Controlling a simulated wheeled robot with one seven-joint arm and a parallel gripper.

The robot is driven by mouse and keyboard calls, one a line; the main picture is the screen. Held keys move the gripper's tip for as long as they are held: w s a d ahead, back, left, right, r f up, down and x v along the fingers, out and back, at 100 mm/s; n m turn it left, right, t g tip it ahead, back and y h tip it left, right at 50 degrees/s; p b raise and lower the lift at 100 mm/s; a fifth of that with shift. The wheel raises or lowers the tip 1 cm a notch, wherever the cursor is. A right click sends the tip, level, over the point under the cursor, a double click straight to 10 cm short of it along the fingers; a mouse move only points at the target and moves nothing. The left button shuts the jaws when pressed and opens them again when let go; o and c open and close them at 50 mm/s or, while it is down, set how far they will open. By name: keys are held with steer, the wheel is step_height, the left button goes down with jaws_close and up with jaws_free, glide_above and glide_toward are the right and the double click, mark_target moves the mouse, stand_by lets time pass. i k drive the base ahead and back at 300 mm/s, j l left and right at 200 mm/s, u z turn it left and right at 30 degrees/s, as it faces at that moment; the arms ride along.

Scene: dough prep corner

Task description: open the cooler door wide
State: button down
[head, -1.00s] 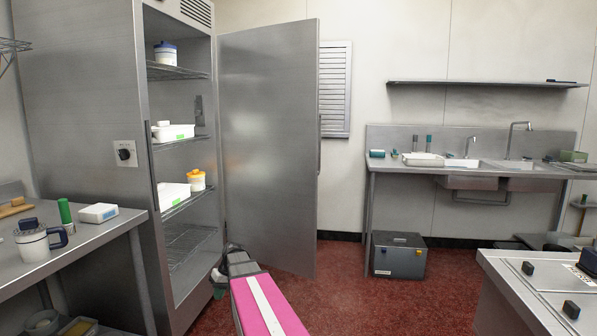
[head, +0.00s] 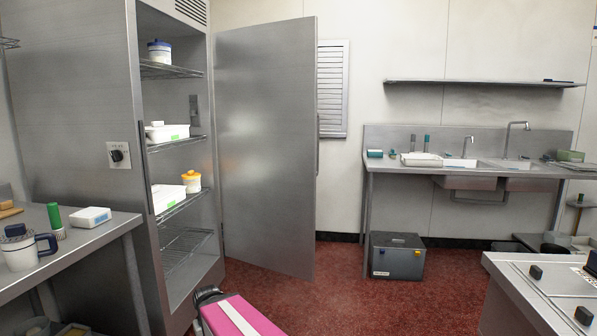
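The tall steel cooler (head: 75,110) stands at the left, and its interior with wire shelves shows. Its door (head: 265,150) stands swung well out from the opening, hinged on the far side. The door's handle (head: 317,140) is a thin upright bar at its right edge. My gripper (head: 206,295) is low at the bottom of the view, in front of the cooler's base and apart from the door handle. Only a small dark part of it shows beyond my pink arm link, and its fingers cannot be made out.
A steel counter (head: 90,245) with a mug (head: 22,250) is at the left front. A grey case (head: 397,257) sits on the floor below the sink table (head: 480,171). Another counter (head: 540,290) is at the right front. Red floor (head: 350,310) between is clear.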

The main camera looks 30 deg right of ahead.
mark_target(266, 85)
steer(key=i+l+z, duration=0.2)
steer(key=i, duration=0.3)
steer(key=i+z, duration=0.15)
steer(key=i, duration=0.4)
